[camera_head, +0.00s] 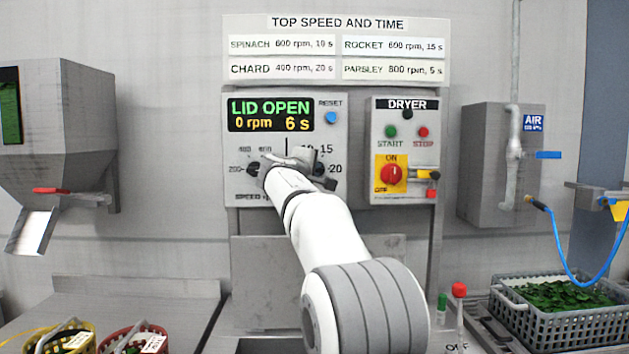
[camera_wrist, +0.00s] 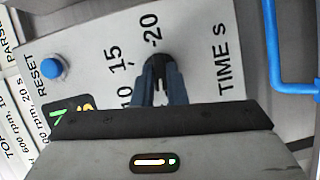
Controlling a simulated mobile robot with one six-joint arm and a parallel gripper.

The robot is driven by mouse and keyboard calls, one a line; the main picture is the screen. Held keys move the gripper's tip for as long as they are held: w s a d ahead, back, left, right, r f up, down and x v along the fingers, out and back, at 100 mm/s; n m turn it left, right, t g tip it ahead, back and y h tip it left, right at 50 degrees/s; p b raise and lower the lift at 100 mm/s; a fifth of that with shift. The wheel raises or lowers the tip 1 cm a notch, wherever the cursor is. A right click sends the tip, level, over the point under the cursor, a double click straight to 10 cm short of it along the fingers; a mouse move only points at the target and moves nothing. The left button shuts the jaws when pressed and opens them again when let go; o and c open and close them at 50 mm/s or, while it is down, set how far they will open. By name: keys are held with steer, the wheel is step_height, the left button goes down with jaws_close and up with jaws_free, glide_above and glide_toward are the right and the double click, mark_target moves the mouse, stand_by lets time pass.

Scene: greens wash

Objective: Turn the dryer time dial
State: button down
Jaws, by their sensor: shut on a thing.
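The dryer time dial (camera_wrist: 160,60) is a dark round knob on the light panel beside the words TIME S, with marks 10, 15 and 20 around it. My gripper (camera_wrist: 159,75) has its two fingers closed around the dial in the wrist view. In the head view, my arm reaches to the panel and partly hides the dial (camera_head: 319,169). The display (camera_head: 270,113) reads LID OPEN, 0 rpm and 6 s. The speed dial (camera_head: 254,169) is to the left, partly covered by my gripper.
A blue reset button (camera_head: 331,117) sits above the dials. The dryer box (camera_head: 404,150) with start, stop and a red switch is just right. A chart (camera_head: 336,50) above lists parsley at 800 rpm, 5 s. A crate of greens (camera_head: 560,318) stands at right.

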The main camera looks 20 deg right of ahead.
steer(key=shift+f+n+b, duration=0.1)
steer(key=shift+n+b, duration=0.5)
steer(key=shift+n, duration=0.2)
steer(key=c, duration=1.5)
jaws_free()
steer(key=shift+o, duration=0.2)
steer(key=b+v, duration=0.1)
steer(key=v, duration=0.7)
steer(key=shift+f+b, duration=0.2)
steer(key=shift+b, duration=0.1)
